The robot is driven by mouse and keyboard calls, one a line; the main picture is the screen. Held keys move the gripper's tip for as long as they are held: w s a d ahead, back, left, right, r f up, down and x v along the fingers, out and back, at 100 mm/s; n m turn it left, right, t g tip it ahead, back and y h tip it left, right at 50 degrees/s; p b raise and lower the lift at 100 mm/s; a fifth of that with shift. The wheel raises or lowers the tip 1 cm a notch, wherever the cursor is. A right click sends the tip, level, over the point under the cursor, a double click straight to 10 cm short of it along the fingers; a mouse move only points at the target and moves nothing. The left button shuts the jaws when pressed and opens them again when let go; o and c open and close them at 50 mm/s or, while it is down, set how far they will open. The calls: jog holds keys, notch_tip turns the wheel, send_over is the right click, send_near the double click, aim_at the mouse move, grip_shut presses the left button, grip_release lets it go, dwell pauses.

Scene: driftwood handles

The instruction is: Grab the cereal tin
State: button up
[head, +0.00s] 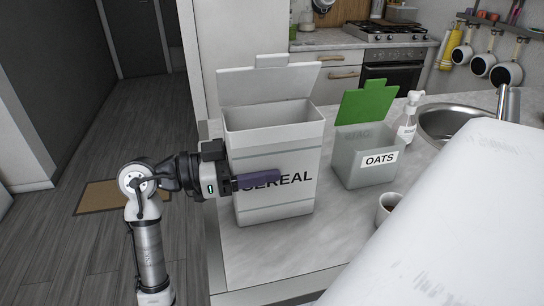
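The cereal tin (280,205) is a tall light-grey box with "CEREAL" in dark letters on its front. It stands upright on the counter with its lid (270,84) raised and its top open. My gripper (258,180) comes in from the left, level with the lettering. A dark finger lies across the tin's front and covers the first letters. I cannot tell whether it touches the tin. No second finger can be made out, so the opening is hidden.
A grey oats container (364,172) with a raised green lid (366,102) stands right of the tin. Behind it are a white pump bottle (408,122) and the sink (452,122). A cup (388,207) stands nearer. The counter (290,250) is clear in front of the tin.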

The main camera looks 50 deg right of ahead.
jog(key=c, duration=0.5)
jog(key=shift+o, duration=0.2)
jog(key=shift+r, duration=0.15)
